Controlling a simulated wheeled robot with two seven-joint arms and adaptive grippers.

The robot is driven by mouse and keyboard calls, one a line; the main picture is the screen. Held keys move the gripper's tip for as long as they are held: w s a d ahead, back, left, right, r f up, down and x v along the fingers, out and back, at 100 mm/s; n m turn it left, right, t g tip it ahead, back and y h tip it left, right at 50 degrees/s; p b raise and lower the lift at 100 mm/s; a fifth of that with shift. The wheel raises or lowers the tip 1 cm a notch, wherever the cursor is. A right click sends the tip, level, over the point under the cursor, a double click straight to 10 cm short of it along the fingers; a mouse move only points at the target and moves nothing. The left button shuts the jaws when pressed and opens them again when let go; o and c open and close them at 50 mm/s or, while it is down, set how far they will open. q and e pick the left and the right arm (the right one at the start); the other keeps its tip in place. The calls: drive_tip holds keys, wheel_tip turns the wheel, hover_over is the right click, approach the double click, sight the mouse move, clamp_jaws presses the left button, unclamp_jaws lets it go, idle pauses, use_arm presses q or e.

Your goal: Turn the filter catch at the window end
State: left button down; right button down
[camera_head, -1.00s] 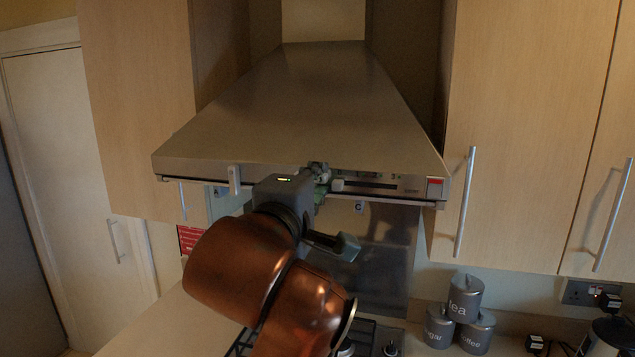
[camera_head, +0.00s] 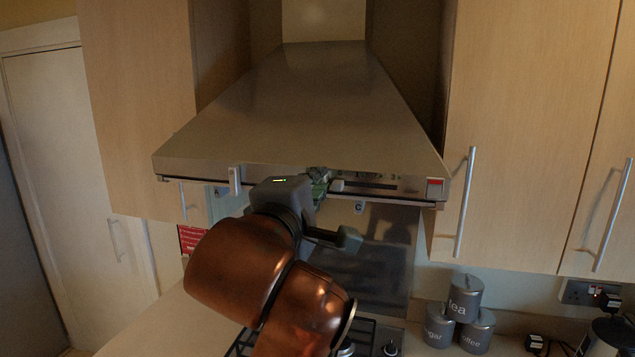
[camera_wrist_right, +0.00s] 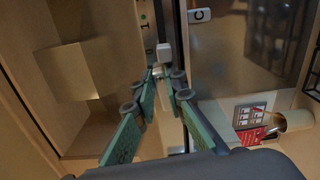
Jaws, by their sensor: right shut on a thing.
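The cooker hood (camera_head: 290,110) fills the middle of the head view. My right gripper (camera_head: 319,180) is at its front lower edge, left of the slider panel. In the right wrist view, the green fingers of my right gripper (camera_wrist_right: 162,80) close on a small pale piece (camera_wrist_right: 158,71), which looks like a filter catch. The fingers hide most of it, so its angle cannot be told. A white upright catch (camera_head: 235,180) hangs at the hood's left, near label A (camera_head: 217,191). Label C (camera_head: 359,207) is right of my gripper. My left gripper is out of view.
A pale knob (camera_head: 338,185) sits close right of my fingers; it also shows in the wrist view (camera_wrist_right: 164,50). Cupboards (camera_head: 530,120) flank the hood. The hob (camera_head: 362,335) is below, with grey canisters (camera_head: 465,300) to the right.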

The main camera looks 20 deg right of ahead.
drive_tip(key=c, duration=2)
unclamp_jaws()
drive_tip(key=shift+o, duration=0.2)
drive_tip(key=v, duration=1.2)
